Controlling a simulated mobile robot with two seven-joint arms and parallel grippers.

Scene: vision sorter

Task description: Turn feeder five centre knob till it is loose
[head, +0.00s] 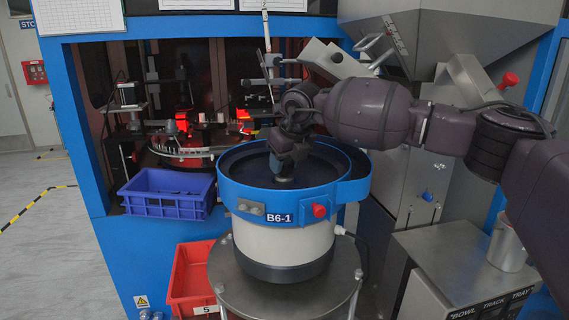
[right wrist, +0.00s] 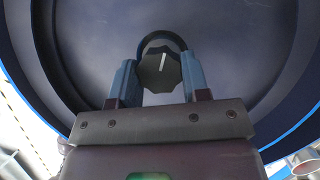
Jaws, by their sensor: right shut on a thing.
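The feeder bowl (head: 345,192) has a blue rim labelled B6-1 and a white base. The dark, lobed centre knob (right wrist: 159,70) with a white pointer line shows in the right wrist view, near the middle of the bowl floor. The line points nearly straight up in that view. My right gripper (head: 284,177) reaches down into the bowl and is shut on the knob, one blue finger on each side. In the head view the gripper mostly hides the knob. My left gripper is not in view.
A blue crate (head: 165,211) stands left of the bowl, and a red bin (head: 190,270) sits below it. A red knob (head: 319,211) sticks out of the bowl's front. A steel hopper (head: 440,35) rises behind my right arm. A metal cup (head: 507,250) stands on the right bench.

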